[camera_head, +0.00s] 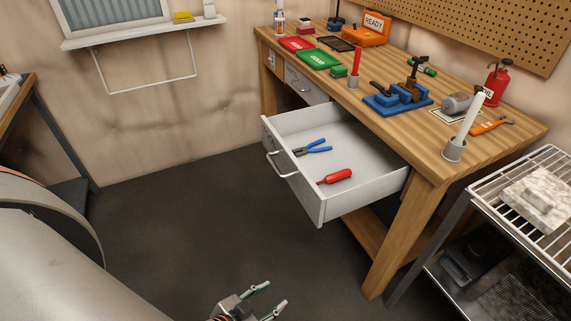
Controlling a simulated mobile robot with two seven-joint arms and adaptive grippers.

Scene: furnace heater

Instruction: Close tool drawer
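The tool drawer (368,158) is a grey metal drawer pulled far out from the wooden workbench (440,150). Its front panel (292,175) faces the lower left and carries a curved metal handle (280,165). Blue-handled pliers (314,148) and a red-handled tool (336,176) lie inside the drawer. My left gripper (268,296) shows at the bottom edge, below the drawer and apart from it. Its two fingers are spread with nothing between them. My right gripper is out of the frame.
A second, smaller drawer front (298,80) sits in the bench beyond the tool drawer. A wire rack (480,190) stands at the right, and a large metal cylinder (50,265) fills the lower left. The dark floor (180,210) left of the drawer is clear.

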